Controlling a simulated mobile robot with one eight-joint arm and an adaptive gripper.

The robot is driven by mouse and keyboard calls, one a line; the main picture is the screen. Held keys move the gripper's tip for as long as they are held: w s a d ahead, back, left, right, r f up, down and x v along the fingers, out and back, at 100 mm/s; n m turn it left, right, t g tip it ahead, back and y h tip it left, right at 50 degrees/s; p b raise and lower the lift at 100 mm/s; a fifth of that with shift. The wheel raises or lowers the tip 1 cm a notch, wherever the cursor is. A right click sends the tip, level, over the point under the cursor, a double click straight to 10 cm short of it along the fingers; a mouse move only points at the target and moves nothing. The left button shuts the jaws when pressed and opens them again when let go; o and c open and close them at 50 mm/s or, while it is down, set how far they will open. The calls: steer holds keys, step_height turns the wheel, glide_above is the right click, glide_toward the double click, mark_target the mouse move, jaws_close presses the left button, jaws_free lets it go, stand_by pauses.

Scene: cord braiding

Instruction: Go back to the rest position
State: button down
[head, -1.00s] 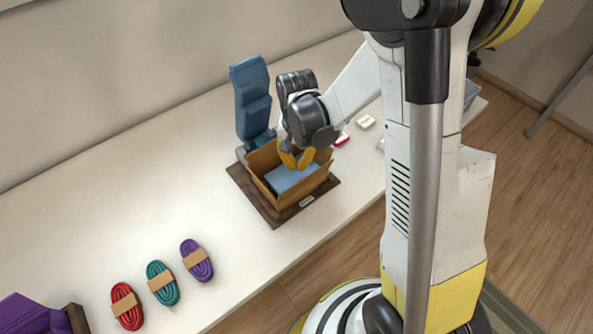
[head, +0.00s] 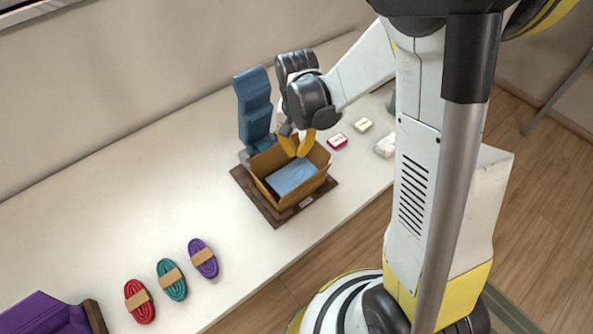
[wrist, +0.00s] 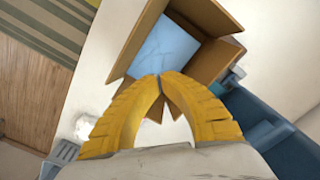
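My gripper (head: 297,156) has two yellow fingers with their tips together and nothing between them. It is just above the open cardboard box (head: 279,205), near its back edge. In the wrist view my gripper's fingertips (wrist: 160,77) meet in front of the box (wrist: 127,42). A light blue flat piece (head: 291,177) lies inside the box; it also shows in the wrist view (wrist: 165,48).
The box stands on a dark wooden board (head: 267,209), with a blue upright device (head: 254,105) behind it. Red (head: 139,301), teal (head: 172,280) and purple (head: 203,258) cord bundles lie left. Small packets (head: 337,141) lie right. The left tabletop is largely clear.

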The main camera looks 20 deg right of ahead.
stand_by(0.4)
steer(key=s+r+n+t+b, duration=0.5)
steer(key=s+r+t, duration=0.2)
steer(key=s+r, duration=0.5)
steer(key=shift+s, duration=0.4)
